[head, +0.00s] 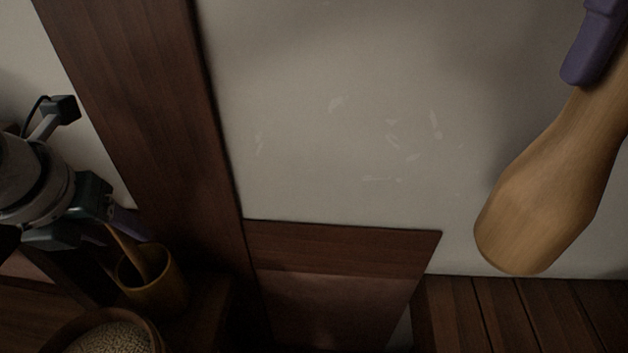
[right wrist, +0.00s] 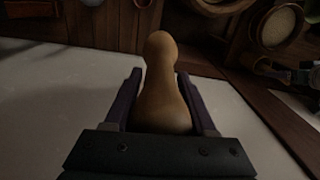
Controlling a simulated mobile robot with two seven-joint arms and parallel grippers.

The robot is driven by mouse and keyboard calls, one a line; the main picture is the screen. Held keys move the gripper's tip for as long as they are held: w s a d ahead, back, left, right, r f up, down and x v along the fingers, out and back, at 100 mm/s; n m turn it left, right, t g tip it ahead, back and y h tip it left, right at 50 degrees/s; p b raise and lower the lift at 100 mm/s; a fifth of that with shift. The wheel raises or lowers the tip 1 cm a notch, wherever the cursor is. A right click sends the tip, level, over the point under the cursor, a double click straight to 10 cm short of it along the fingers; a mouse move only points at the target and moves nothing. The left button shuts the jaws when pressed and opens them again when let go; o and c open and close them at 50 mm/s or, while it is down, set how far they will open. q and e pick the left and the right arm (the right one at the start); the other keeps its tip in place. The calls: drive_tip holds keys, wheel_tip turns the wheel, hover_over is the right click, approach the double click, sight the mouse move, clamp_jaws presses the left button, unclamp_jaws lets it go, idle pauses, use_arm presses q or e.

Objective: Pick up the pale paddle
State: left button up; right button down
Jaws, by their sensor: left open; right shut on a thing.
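The pale paddle (head: 545,195), as the tan wooden piece with a broad blunt end appears to be, hangs at the right of the head view. My right gripper (head: 592,50) is shut on it; one purple finger shows at the top right. In the right wrist view the paddle (right wrist: 162,95) stands between both fingers of the right gripper (right wrist: 160,76). My left gripper (head: 118,215) is open at the left of the head view. It is close to a thin wooden handle (head: 128,252) in a cup; whether they touch is unclear.
The ochre cup (head: 165,290) stands beside a round bowl (head: 150,335) of pale grains at the lower left. A dark wooden post (head: 140,100) and a panel (head: 345,270) stand against the pale wall (head: 330,90). Dark planks (head: 510,315) lie below the paddle.

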use_arm(q)
drive_tip(key=shift+x, duration=0.8)
drive_tip(key=shift+r, duration=0.1)
drive_tip(key=shift+c, duration=0.3)
clamp_jaws()
